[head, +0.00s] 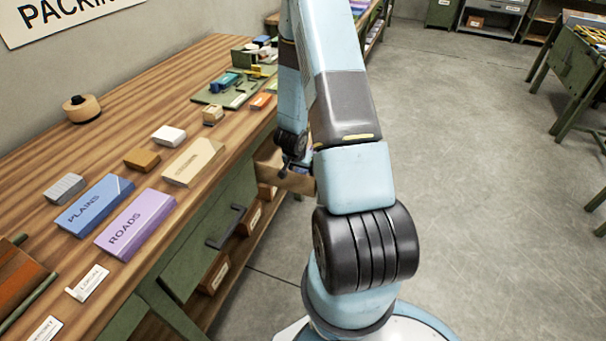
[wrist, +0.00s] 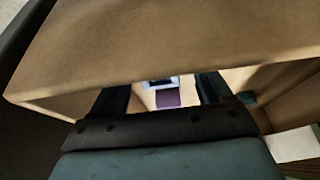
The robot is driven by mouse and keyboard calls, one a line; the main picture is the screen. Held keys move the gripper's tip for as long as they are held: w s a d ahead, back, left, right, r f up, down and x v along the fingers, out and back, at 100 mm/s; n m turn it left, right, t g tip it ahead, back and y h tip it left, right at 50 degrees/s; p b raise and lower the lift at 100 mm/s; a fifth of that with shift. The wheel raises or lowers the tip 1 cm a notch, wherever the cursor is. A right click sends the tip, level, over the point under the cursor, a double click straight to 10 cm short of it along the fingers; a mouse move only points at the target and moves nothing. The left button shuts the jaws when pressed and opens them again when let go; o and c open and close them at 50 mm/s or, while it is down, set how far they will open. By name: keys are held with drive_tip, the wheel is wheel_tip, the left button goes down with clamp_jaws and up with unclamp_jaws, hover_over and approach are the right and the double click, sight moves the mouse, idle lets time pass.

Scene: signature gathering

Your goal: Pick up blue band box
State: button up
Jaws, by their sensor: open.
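My gripper (head: 292,166) is at the tan open drawer or box (head: 270,158) beside the workbench, partly hidden by my arm. In the wrist view my two dark fingers (wrist: 163,90) stand apart, with their tips hidden behind a tan panel (wrist: 170,45). Through the gap between them shows a small white item with a dark bluish band (wrist: 158,83), possibly the blue band box. It is mostly hidden and blurred. A purple item (wrist: 168,98) is right beside it. Nothing appears gripped.
The bench (head: 115,165) holds a blue PLAINS box (head: 93,205), a purple ROADS box (head: 136,224), a cream box (head: 193,161) and a tape roll (head: 82,108). A green drawer front with a dark handle (head: 226,228) is below. The floor (head: 470,150) at right is clear.

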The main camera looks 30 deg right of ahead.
drive_tip(key=shift+f, duration=0.15)
drive_tip(key=shift+c, duration=0.3)
drive_tip(key=c, duration=1.1)
